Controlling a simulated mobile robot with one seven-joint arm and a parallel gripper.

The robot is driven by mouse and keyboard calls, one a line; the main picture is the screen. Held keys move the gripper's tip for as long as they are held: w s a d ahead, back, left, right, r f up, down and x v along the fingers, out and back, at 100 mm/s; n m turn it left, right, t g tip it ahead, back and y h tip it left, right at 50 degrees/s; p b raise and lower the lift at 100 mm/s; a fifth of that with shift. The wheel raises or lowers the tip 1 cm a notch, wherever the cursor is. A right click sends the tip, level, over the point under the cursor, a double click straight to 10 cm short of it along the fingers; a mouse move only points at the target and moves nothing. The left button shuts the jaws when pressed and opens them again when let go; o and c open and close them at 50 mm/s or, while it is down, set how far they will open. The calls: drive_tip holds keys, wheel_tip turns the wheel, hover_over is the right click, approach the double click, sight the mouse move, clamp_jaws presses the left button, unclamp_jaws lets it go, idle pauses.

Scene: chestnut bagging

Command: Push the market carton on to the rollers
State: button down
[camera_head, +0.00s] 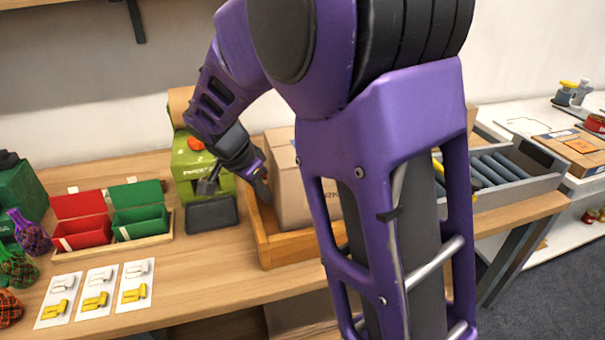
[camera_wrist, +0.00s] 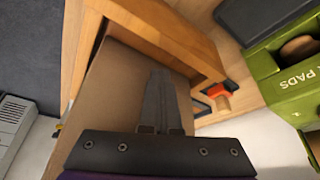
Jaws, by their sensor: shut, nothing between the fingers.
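The market carton (camera_head: 287,165) is a plain brown box standing in a wooden tray with raised sides (camera_head: 275,256). My forearm hides its right part in the head view. My gripper (camera_head: 264,194) is shut and empty, pointing down at the carton's left side. In the wrist view my closed fingers (camera_wrist: 160,76) lie over the brown carton face (camera_wrist: 118,85), with the tray's wooden wall (camera_wrist: 165,32) beyond. I cannot tell whether they touch the carton. The rollers (camera_head: 497,168) are dark bars in a grey frame at the right, partly behind my arm.
A green paper-pad box (camera_head: 190,160) and a dark pad (camera_head: 211,212) stand left of the tray. Red (camera_head: 82,229) and green (camera_head: 140,215) open boxes, clip cards (camera_head: 98,290) and net bags (camera_head: 30,236) lie farther left. A white side table (camera_head: 530,120) stands beyond the rollers.

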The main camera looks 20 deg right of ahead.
drive_tip(key=shift+d, duration=10.2)
drive_tip(key=r+p, duration=0.3)
drive_tip(key=r, duration=0.2)
drive_tip(key=a+r+p, duration=0.1)
drive_tip(key=r+p, duration=0.3)
drive_tip(key=r, duration=0.1)
drive_tip(key=r+p, duration=0.3)
drive_tip(key=r, duration=0.3)
drive_tip(key=shift+a, duration=0.35)
